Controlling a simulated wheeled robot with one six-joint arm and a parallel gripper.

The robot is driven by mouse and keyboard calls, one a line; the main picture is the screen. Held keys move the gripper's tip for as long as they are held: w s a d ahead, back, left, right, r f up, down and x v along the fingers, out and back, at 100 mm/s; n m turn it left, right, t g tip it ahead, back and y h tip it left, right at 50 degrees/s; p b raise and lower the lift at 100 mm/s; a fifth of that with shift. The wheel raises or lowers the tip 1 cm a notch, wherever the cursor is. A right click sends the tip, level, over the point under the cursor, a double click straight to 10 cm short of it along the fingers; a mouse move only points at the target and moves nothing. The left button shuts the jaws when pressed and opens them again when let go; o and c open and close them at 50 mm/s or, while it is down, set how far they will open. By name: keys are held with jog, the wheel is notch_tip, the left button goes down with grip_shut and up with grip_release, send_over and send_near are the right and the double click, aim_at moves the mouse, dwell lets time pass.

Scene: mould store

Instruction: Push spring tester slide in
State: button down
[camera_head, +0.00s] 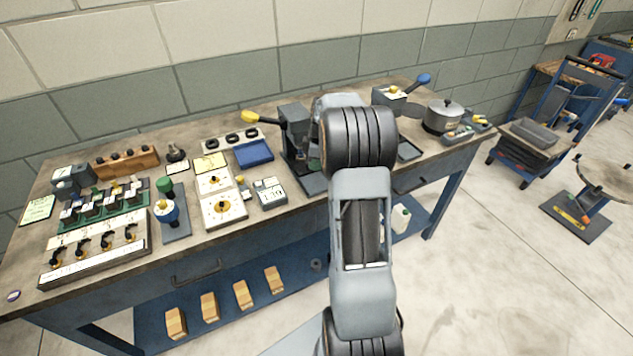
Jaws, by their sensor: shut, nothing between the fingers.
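I cannot tell for sure which device is the spring tester, and no slide can be made out. A dark grey press-like device (293,128) with a yellow-ended lever (252,117) stands near the middle of the bench, partly behind my arm. A smaller grey box (388,98) with a blue-ended lever stands to the right at the back. A small stand with a green knob (166,189) and blue body is on the left half. My arm rises across the centre and bends away over the bench. My gripper is hidden behind it.
The workbench (300,212) carries a switch panel, dial plates, a blue tray (254,153) and a lidded pot (443,116). Several wooden blocks lie on the blue lower shelf (255,305). A cart (530,135) stands at right. The floor between is clear.

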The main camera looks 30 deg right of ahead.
jog(key=s+r+p, duration=0.3)
jog(key=r, duration=0.4)
jog(key=shift+a, duration=0.2)
dwell(0.5)
dwell(0.5)
